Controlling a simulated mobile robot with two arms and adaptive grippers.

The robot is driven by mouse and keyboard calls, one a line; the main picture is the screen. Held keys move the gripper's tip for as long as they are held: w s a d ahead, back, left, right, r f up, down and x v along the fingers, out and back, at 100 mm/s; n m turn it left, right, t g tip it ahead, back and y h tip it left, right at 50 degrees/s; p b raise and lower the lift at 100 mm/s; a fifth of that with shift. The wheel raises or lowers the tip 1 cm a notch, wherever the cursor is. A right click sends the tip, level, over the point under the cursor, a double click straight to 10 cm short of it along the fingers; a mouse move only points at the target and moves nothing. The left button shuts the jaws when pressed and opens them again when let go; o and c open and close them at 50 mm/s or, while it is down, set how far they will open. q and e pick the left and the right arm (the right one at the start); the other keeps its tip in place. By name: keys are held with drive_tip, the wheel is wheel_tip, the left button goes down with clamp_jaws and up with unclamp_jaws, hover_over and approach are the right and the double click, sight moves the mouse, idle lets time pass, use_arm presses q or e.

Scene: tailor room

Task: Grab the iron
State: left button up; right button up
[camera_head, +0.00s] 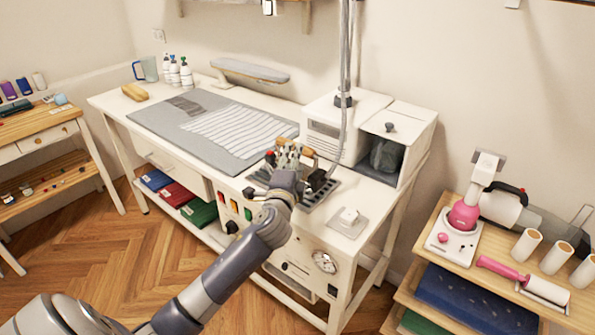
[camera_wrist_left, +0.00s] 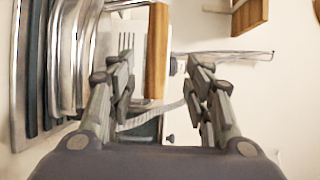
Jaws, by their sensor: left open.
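The iron is mostly hidden behind my left gripper in the head view, with a dark part (camera_head: 317,180) showing beside the gripper over a dark ribbed rest (camera_head: 322,193). In the left wrist view a wooden handle (camera_wrist_left: 157,45), which looks like the iron's, stands upright between the fingers. My left gripper (camera_head: 290,155) reaches over the front right of the white ironing table. In the left wrist view my left gripper (camera_wrist_left: 160,78) is open, with a finger on each side of the handle and gaps between. My right gripper is not in view.
The white table carries a grey pressing mat (camera_head: 165,120) with striped cloth, and a white boiler box (camera_head: 330,120) behind the gripper. A hose hangs above it. A wooden shelf (camera_head: 440,275) stands right.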

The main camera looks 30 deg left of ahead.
use_arm(q)
drive_tip(key=shift+x, duration=1.1)
drive_tip(key=x, duration=0.4)
drive_tip(key=shift+w+a+f+p, duration=0.1)
drive_tip(key=shift+a+f+p, duration=0.1)
drive_tip(key=shift+f+p, duration=0.15)
drive_tip(key=shift+w+a, duration=0.15)
drive_tip(key=shift+w, duration=0.15)
drive_tip(key=shift+c, duration=1.1)
clamp_jaws()
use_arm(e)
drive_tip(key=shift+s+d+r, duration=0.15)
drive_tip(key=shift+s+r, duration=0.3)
use_arm(q)
drive_tip(key=shift+w+r, duration=0.1)
drive_tip(key=shift+r, duration=0.4)
drive_tip(key=shift+w+a+f, duration=0.1)
drive_tip(key=shift+f, duration=0.05)
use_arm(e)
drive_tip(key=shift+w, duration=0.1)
